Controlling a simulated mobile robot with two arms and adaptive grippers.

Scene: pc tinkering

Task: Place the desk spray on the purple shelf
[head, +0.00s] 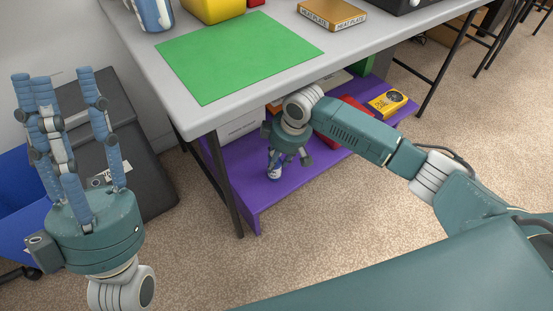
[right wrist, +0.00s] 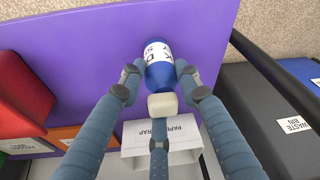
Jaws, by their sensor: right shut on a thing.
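The desk spray is a blue bottle with a white label (right wrist: 158,62). In the head view it shows as a small blue and white shape (head: 273,173) below my right gripper (head: 286,158). My right gripper is shut on it, with its fingers (right wrist: 160,88) around the bottle in the right wrist view. The bottle is over the front left part of the purple shelf (head: 250,192), under the table; I cannot tell if its base touches the shelf. My left gripper (head: 66,115) is open and empty, fingers pointing up, at the left.
A labelled white box (right wrist: 165,142), red bins (right wrist: 20,90) and a yellow device (head: 388,103) occupy the shelf. The grey table (head: 350,45) with a green mat (head: 235,55) is above. A table leg (head: 222,185) stands at the shelf's left. A black waste bin (right wrist: 265,110) is beside it.

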